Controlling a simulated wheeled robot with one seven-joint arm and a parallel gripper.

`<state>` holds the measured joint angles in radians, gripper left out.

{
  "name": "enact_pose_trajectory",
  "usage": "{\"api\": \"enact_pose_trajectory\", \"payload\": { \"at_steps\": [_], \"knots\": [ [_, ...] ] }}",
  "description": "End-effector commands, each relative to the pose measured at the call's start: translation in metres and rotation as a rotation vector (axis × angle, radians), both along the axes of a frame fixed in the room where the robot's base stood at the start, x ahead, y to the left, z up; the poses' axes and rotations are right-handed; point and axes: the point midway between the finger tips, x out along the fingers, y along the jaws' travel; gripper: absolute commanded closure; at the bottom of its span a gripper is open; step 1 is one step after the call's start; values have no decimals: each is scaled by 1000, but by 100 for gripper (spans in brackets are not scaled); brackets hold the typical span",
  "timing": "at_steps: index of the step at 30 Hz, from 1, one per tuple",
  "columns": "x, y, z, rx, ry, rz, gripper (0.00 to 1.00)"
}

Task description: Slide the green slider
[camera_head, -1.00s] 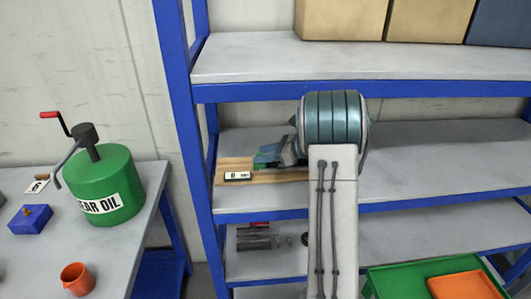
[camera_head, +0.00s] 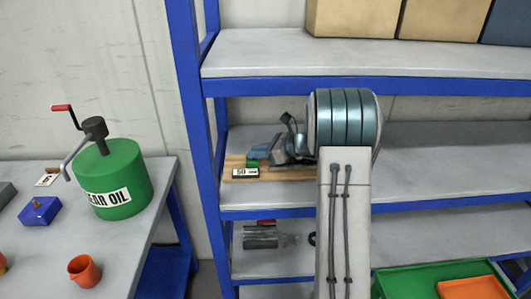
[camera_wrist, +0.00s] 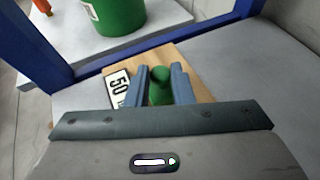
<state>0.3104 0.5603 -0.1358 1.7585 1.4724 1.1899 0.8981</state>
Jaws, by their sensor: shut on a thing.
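The green slider (camera_wrist: 158,88) shows in the wrist view as a rounded green knob between my two blue fingers. My gripper (camera_wrist: 160,82) is shut on it, one finger on each side. In the head view my gripper (camera_head: 262,151) is at the left end of the middle shelf, and a bit of the green slider (camera_head: 253,162) shows below the fingers. The slider stands on a wooden board (camera_head: 284,175). A small plate (camera_head: 245,173) on the board reads 50; it also shows beside my left finger in the wrist view (camera_wrist: 118,86). My arm hides the board's right end.
The blue shelf post (camera_head: 190,130) stands just left of the board. The upper shelf (camera_head: 350,60) is above my gripper. A green gear oil can (camera_head: 115,185) with a crank stands on a left table (camera_head: 150,225). The middle shelf is clear to the right.

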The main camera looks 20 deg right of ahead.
Motion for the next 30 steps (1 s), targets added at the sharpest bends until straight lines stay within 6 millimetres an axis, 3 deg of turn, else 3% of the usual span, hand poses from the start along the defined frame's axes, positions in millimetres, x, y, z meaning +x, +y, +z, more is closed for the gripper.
{"api": "enact_pose_trajectory", "payload": {
  "at_steps": [4, 5, 7, 20, 30],
  "knots": [
    [0, 4, 0, 4, 1, 8, 100],
    [0, 4, 0, 4, 1, 8, 76],
    [0, 5, 0, 5, 1, 9, 58],
    [-6, -10, 4, 3, -2, -2, 58],
    [-48, -62, 31, 2, -1, 0, 58]
  ]
}}
